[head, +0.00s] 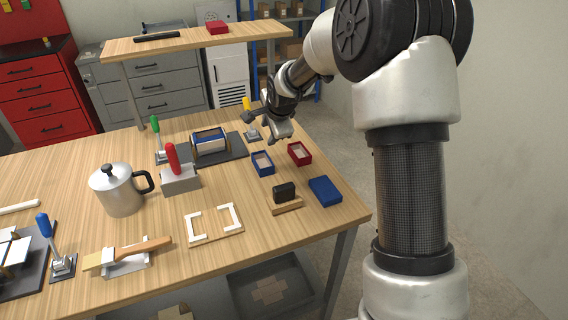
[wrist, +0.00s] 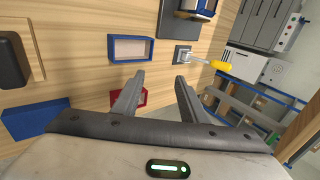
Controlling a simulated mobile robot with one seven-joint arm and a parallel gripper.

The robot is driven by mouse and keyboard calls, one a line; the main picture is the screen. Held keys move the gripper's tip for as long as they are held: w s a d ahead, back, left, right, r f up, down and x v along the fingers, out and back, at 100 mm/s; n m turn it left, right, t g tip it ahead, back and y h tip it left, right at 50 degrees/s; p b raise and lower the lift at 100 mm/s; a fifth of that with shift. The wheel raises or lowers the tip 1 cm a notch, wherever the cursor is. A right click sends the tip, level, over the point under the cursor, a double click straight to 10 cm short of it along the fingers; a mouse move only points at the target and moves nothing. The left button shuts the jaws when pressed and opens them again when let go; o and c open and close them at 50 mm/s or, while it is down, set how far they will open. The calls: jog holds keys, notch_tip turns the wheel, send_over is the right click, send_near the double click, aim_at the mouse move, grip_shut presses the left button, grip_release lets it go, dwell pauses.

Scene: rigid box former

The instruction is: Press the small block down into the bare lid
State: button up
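A small dark block (head: 284,190) sits on or against a wooden strip (head: 288,207) near the table's right front; it also shows at the left of the wrist view (wrist: 12,62). Two shallow open trays with pale insides lie behind it: a blue one (head: 262,163) and a red one (head: 299,153). I cannot tell which is the bare lid. The wrist view shows the blue tray (wrist: 112,48) clear and the red tray (wrist: 142,97) partly behind a finger. My gripper (head: 280,132) is open and empty above the table beyond the trays; its fingers stand apart in the wrist view (wrist: 159,78).
A solid-looking blue box (head: 325,190) lies right of the block. A blue-framed former (head: 209,140) stands on a dark plate, with a yellow-handled clamp (head: 247,104) near my gripper. A red-handled block (head: 180,182), steel pot (head: 118,192) and white corner frame (head: 213,226) lie left.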

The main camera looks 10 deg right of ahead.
aim_at(284, 186)
jog(key=s+g+p, duration=0.1)
jog(key=s+g, duration=0.1)
jog(key=s, duration=0.3)
jog(key=s+d+g+p, duration=0.1)
jog(key=s+g, duration=0.1)
jog(key=s, duration=0.4)
jog(key=s+d+g+h, duration=0.1)
jog(key=s+g, duration=0.2)
jog(key=s, duration=0.2)
jog(key=shift+s+r+p, duration=0.15)
jog(key=shift+r+p, duration=0.2)
jog(key=shift+p, duration=0.05)
jog(key=shift+s+f, duration=0.1)
jog(key=shift+f, duration=0.1)
notch_tip(284, 186, down, 8)
jog(key=b, duration=0.6)
jog(key=shift+f, duration=0.25)
jog(key=shift+c, duration=0.3)
grip_shut()
jog(key=shift+r+p, duration=3.55)
jog(key=shift+r, duration=1.55)
